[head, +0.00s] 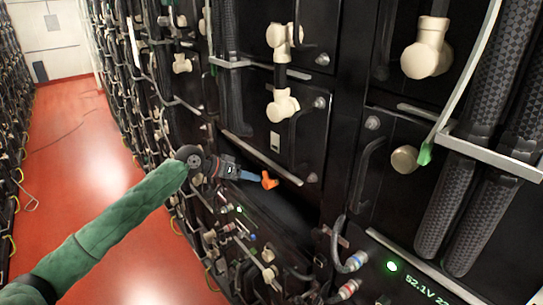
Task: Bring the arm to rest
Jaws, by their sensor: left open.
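My left arm (115,222), in a green sleeve, reaches in from the lower left toward the battery rack. My left gripper (260,179) is at the end of a black wrist, with blue fingers and an orange piece at the tip. It is in front of a dark module face, below a cream connector. The jaws are open; the gap between the fingers is too small to make out, and I cannot tell whether the tip touches the rack. My right gripper is not in view.
Black battery modules with cream connectors (426,48) and cables fill the right. Thick braided cables (480,130) hang at the far right. A lit display (428,290) shows at the lower right. The red aisle floor (75,150) is clear except for a thin cable.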

